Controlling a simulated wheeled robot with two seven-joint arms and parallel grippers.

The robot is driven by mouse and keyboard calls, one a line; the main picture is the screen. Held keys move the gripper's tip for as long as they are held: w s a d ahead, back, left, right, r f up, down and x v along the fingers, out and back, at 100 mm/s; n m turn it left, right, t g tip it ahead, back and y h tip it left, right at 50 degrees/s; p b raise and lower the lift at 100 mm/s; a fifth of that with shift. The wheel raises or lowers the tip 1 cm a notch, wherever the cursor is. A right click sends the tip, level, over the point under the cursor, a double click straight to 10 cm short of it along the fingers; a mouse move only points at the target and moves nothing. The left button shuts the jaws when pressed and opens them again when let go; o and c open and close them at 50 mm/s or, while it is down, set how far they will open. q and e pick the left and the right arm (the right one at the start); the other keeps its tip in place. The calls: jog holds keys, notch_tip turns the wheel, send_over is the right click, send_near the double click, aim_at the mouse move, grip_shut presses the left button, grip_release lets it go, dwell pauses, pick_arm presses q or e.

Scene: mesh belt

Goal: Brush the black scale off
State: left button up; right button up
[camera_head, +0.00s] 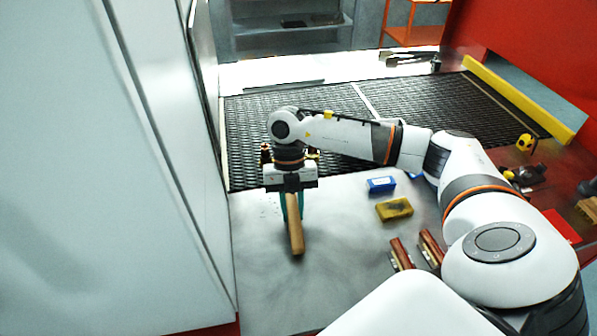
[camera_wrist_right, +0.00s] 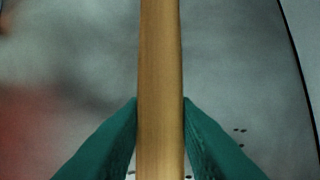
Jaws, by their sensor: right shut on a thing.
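My right gripper (camera_head: 292,208) is shut on a wooden handle (camera_head: 297,238) above the grey metal table. Its teal fingers grip both sides of the handle, which also runs up the middle of the right wrist view (camera_wrist_right: 160,60). The tool's working end is hidden in the head view, so I cannot tell its bristles. Small black specks (camera_wrist_right: 240,130) lie on the grey surface beside the right finger in the right wrist view. The dark mesh belt (camera_head: 430,112) lies behind the table; I cannot tell scale from its dark mesh. My left gripper is not in view.
A blue block (camera_head: 381,184), a yellow block (camera_head: 394,209) and two red-brown pieces (camera_head: 402,254) lie right of the handle, near my right arm. A tall white panel (camera_head: 110,180) bounds the left. A yellow bar (camera_head: 520,98) edges the belt. The table's front left is clear.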

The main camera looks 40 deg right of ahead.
aim_at(311, 215)
jog(key=shift+w+a, duration=0.45)
jog(key=shift+a, duration=0.45)
jog(key=shift+w+a, duration=0.4)
jog(key=shift+a, duration=0.45)
jog(key=shift+w+a+f, duration=0.1)
jog(key=shift+w+a, duration=0.15)
jog(key=shift+a, duration=0.35)
jog(key=shift+w+a, duration=0.3)
jog(key=shift+a, duration=0.25)
jog(key=shift+w+a+f, duration=0.1)
jog(key=shift+w+a, duration=0.15)
jog(key=shift+a, duration=0.35)
jog(key=shift+w+d+r, duration=0.15)
jog(key=shift+w+d, duration=0.05)
jog(key=shift+w, duration=0.35)
jog(key=shift+s+d, duration=0.15)
jog(key=shift+d, duration=0.3)
jog(key=shift+s+d, duration=0.35)
jog(key=shift+d, duration=0.3)
jog(key=shift+s+d, duration=0.3)
jog(key=shift+d, duration=0.35)
jog(key=shift+s+d, duration=0.35)
jog(key=shift+d, duration=0.3)
jog(key=shift+s+d, duration=0.3)
jog(key=shift+d, duration=0.3)
jog(key=shift+s+d, duration=0.35)
jog(key=shift+d, duration=0.3)
